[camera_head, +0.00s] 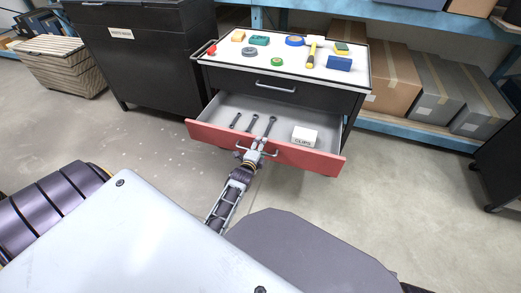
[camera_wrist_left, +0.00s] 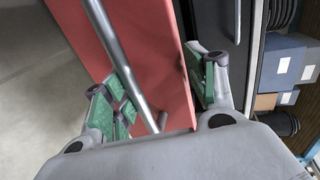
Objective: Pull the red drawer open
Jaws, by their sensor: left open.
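The red drawer (camera_head: 215,133) is pulled out of the workbench cabinet, its grey inside showing. Its silver bar handle (camera_head: 270,152) is on the front. My left gripper (camera_head: 254,156) is at the handle, near its left part. In the left wrist view the gripper (camera_wrist_left: 158,90) is open, with green-padded fingers apart. The handle bar (camera_wrist_left: 122,62) and the red front (camera_wrist_left: 165,50) run between the fingers; whether the pads touch them I cannot tell. Several dark wrenches (camera_head: 252,122) and a white box marked CLIPS (camera_head: 305,136) lie in the drawer. My right gripper is not in view.
The cabinet's white top (camera_head: 230,58) bears tape rolls, small boxes and a yellow-handled tool. A closed dark drawer (camera_head: 310,92) is above the red one. A black bin (camera_head: 140,60) stands left; blue shelving (camera_head: 400,128) with cartons is right. The floor in front is clear.

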